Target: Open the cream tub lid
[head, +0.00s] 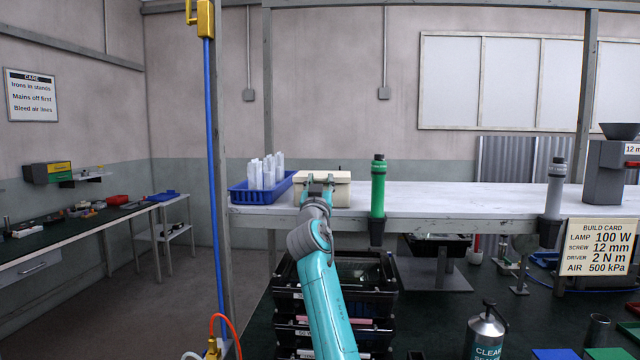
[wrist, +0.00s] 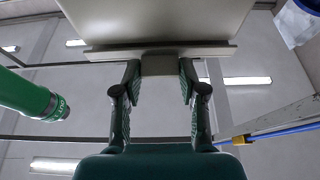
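The cream tub (head: 341,194) stands on the white shelf, and its lid (head: 335,173) lies flat and closed on top. My gripper (head: 318,179) is in front of the tub at lid height. In the wrist view, the picture appears upside down, with the tub body (wrist: 165,20) at the top and the lid rim (wrist: 108,53) below it. A short tab (wrist: 159,66) sticks out from the rim. The open fingers of my gripper (wrist: 159,72) stand on either side of the tab, close to it. I cannot tell whether they touch it.
A blue crate (head: 252,195) of white tubes stands left of the tub. A green cylinder (head: 378,190) in a holder at the shelf edge (head: 450,225) is close on the right. Black stacked bins (head: 370,300) are below. A blue hose (head: 212,150) hangs at left.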

